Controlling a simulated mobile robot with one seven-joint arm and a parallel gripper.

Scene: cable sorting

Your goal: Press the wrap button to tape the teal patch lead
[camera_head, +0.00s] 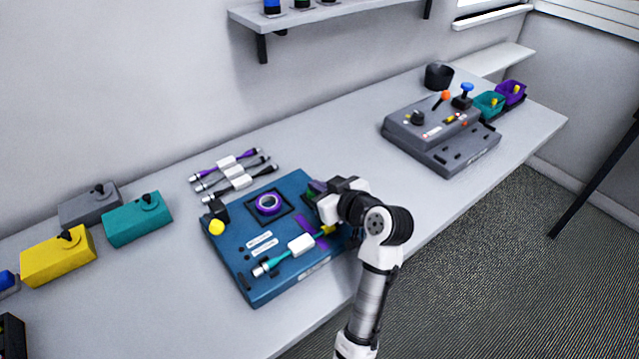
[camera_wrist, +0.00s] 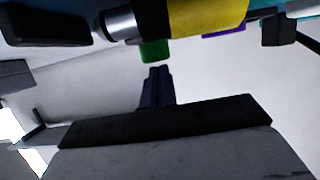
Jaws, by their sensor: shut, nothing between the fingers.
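The teal patch lead (camera_head: 279,258) lies along the front of a blue wrapping station (camera_head: 262,292), with a white sleeve at its middle. Its right end is hidden near my arm. A roll of purple tape (camera_head: 268,204) sits in a dark square on the station. My gripper (camera_head: 316,187) is shut and empty, low over the station's right back corner. In the wrist view, my shut fingertips (camera_wrist: 158,72) point at a small green part (camera_wrist: 154,52), just beyond them. I cannot tell whether they touch it, or whether it is the wrap button.
Yellow (camera_head: 58,258) and teal (camera_head: 137,219) boxes stand left. A grey console (camera_head: 430,130) and small bins (camera_head: 489,104) stand right. The table between station and console is clear.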

